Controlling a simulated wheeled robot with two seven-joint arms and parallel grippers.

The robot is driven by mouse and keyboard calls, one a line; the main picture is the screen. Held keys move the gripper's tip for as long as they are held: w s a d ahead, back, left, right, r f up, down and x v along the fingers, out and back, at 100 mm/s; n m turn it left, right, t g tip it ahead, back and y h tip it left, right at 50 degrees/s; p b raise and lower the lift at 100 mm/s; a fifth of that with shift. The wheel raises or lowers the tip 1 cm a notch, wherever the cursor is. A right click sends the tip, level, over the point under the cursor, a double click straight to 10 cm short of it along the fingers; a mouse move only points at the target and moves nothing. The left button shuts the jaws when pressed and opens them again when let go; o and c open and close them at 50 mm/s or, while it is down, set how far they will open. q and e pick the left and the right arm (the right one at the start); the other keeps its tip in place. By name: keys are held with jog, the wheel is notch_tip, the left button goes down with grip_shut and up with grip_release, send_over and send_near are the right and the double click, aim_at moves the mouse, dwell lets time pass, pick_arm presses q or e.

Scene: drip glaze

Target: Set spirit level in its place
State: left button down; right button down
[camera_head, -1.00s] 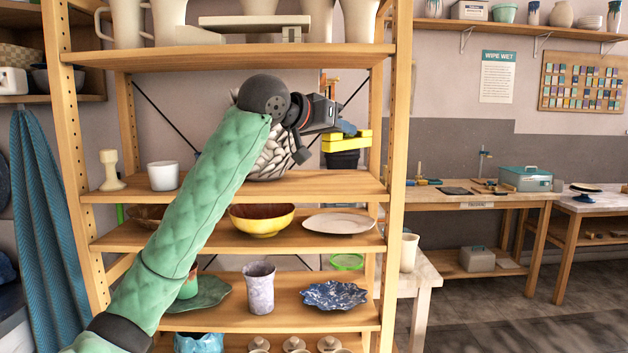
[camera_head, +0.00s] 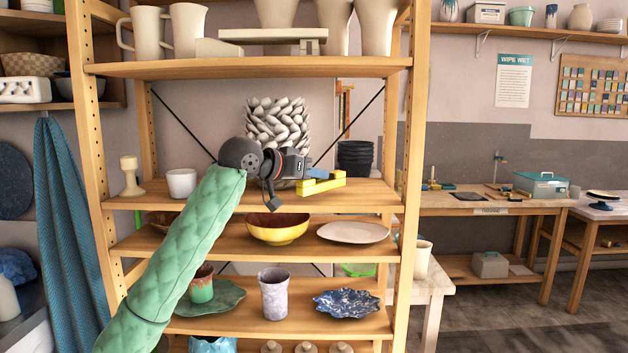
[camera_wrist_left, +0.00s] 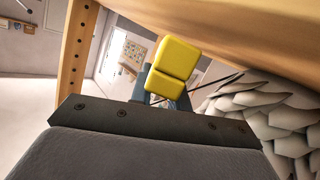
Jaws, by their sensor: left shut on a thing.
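The yellow spirit level (camera_head: 326,183) is in the jaws of my left gripper (camera_head: 312,174), which is shut on it. In the head view it lies roughly level, low over the right part of the middle shelf board (camera_head: 362,196). I cannot tell whether it touches the board. In the left wrist view the spirit level (camera_wrist_left: 167,72) shows end-on as a yellow block beyond the dark gripper body, with a wooden board close by. My right gripper is not in view.
A white cup (camera_head: 181,182) and a candlestick-like piece (camera_head: 130,176) stand on the board's left. The shelf's right upright (camera_head: 413,150) is close by.

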pick_arm(q)
jog(key=shift+f, duration=0.85)
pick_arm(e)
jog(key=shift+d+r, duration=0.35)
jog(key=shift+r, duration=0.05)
pick_arm(q)
jog(key=shift+f, duration=0.1)
jog(key=c, duration=1.3)
grip_release()
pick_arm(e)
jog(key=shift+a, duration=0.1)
